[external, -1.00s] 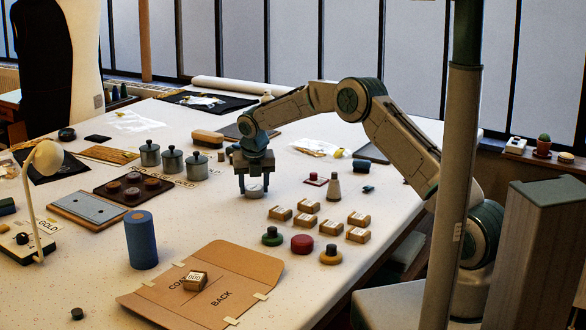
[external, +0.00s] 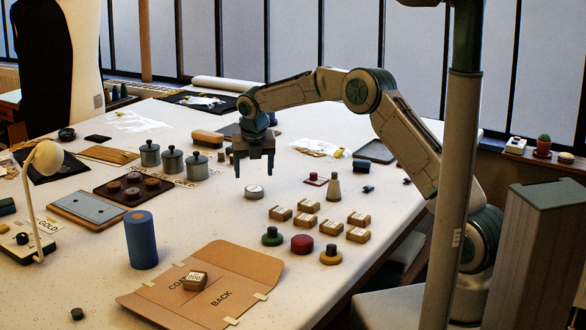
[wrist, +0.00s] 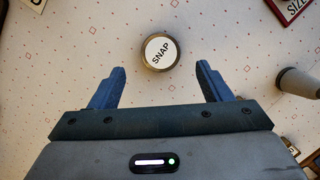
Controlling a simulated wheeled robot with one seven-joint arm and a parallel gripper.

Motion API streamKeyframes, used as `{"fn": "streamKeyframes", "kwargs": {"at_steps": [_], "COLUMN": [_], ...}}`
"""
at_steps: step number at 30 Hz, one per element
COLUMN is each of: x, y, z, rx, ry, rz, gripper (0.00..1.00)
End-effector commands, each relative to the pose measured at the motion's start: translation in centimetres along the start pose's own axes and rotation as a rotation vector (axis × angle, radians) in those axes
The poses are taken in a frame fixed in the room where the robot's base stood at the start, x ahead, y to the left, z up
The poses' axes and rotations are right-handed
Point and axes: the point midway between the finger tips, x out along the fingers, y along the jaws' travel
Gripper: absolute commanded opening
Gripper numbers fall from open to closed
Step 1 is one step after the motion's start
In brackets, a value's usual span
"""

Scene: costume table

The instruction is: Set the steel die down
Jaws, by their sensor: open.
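A round steel die (external: 254,191) with a white top lies flat on the pale patterned table (external: 225,225). In the wrist view the die (wrist: 160,51) reads "SNAP" and has a metal rim. My gripper (external: 254,172) is open and empty above the die, clear of it. In the wrist view its two blue fingers (wrist: 160,80) stand wide apart, with the die beyond and between their tips.
Several small labelled boxes (external: 306,205) and round-knobbed pieces (external: 302,244) stand to the right and front. A grey cone-like piece (external: 334,187) is right of the die. Lidded metal pots (external: 172,160) stand left. The table around the die is clear.

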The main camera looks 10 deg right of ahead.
Motion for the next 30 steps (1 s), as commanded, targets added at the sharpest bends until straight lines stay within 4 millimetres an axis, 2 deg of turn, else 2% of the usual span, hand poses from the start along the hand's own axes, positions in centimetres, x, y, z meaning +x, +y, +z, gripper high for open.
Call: {"fn": "streamKeyframes", "kwargs": {"at_steps": [3,9,20,23,25,30], "x": [-2.6,-5.3,-6.4,-7.5,-8.8,-12.9], "y": [0.0,0.0,-0.3,-1.6,-3.4,-9.8], "z": [0.1,0.0,0.0,0.0,-0.2,-1.9], "rx": [0.001,0.000,0.013,0.093,0.201,0.595], "ry": [-0.004,-0.001,-0.001,-0.004,-0.009,-0.020], "rz": [0.002,0.001,-0.001,-0.003,-0.007,-0.018], "gripper": [0.71,0.71,0.71,0.71,0.71,0.71]}}
